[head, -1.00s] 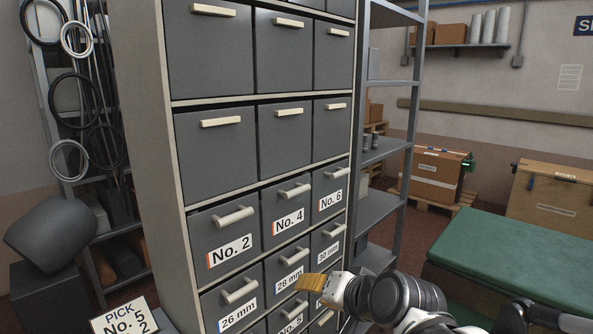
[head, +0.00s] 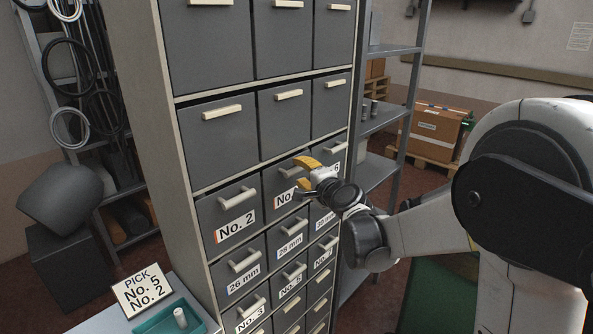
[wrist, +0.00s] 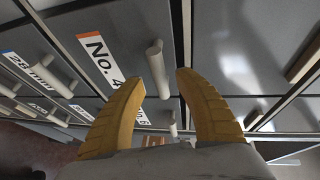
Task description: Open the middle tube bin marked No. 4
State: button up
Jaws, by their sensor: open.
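The middle bin No. 4 (head: 284,198) is a grey drawer in the cabinet, between No. 2 and No. 6. Its front looks flush with its neighbours. My gripper (head: 300,173) is in front of it and covers its handle and part of its label in the head view. In the wrist view, the No. 4 label (wrist: 95,55) and the pale bar handle (wrist: 156,66) show clearly. My gripper (wrist: 162,82) has its two yellow fingers apart, one on either side of the handle. I cannot tell whether either finger touches it.
Bin No. 2 (head: 235,228) is left of No. 4, and the 28 mm bin (head: 290,246) is below it. Larger drawers stand above. A pick sign (head: 141,289) and a green tray (head: 172,319) are at the lower left. An open shelf rack (head: 388,118) stands right of the cabinet.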

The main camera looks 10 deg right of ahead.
jog(key=shift+x, duration=1.3)
grip_shut()
jog(key=shift+s, duration=0.1)
